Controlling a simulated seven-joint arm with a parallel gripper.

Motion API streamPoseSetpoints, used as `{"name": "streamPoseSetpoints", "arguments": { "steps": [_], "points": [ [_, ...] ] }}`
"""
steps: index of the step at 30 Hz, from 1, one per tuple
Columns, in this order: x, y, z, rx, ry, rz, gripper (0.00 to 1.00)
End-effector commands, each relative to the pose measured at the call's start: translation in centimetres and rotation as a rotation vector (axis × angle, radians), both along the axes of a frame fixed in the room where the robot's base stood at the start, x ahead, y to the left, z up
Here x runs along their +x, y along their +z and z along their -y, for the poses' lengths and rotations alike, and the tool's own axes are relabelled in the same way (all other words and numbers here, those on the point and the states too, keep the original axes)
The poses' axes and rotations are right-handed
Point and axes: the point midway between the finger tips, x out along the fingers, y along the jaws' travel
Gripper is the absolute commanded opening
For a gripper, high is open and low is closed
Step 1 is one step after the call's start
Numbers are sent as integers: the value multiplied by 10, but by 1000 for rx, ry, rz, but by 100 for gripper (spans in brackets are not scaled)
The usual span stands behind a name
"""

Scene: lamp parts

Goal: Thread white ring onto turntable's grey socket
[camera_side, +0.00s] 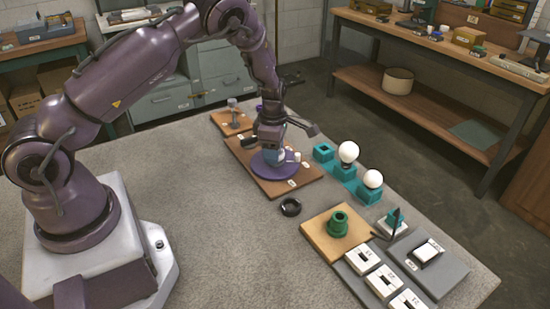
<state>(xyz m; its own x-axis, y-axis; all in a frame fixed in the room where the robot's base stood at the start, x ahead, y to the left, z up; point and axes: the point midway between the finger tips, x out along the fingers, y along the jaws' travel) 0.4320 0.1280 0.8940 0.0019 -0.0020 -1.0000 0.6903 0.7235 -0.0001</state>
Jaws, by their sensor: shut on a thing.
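The turntable is a purple disc (266,173) on a brown wooden board (300,184) near the middle of the table. My gripper (272,149) points down over the turntable's centre. It is shut on a small pale piece (274,158), which seems to be the white ring. The fingers cover most of that piece. The grey socket is hidden behind the fingers and the piece, so I cannot tell whether the ring is around the socket or just above it.
A black ring (291,207) lies on the table in front of the board. Teal holders with white bulbs (348,152) stand to the right. A green socket (338,223) stands on a tan board at the front right. The table's left middle is clear.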

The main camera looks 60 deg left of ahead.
Motion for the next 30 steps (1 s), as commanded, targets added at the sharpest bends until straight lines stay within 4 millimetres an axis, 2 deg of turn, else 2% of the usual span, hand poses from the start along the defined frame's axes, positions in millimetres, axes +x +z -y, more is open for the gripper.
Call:
{"name": "streamPoseSetpoints", "arguments": {
  "steps": [3, 6, 16, 24, 27, 30],
  "points": [
    [-1, -4, -1, 2, -161, -3, 16],
    [-1, -4, -1, 2, -226, -4, 16],
    [-1, -4, -1, 3, -268, -4, 16],
    [1, -5, -2, 1, -708, -3, 16],
    [1, -5, -2, 1, -807, -4, 16],
    [1, -5, -2, 2, -836, -5, 16]
  ]
}}
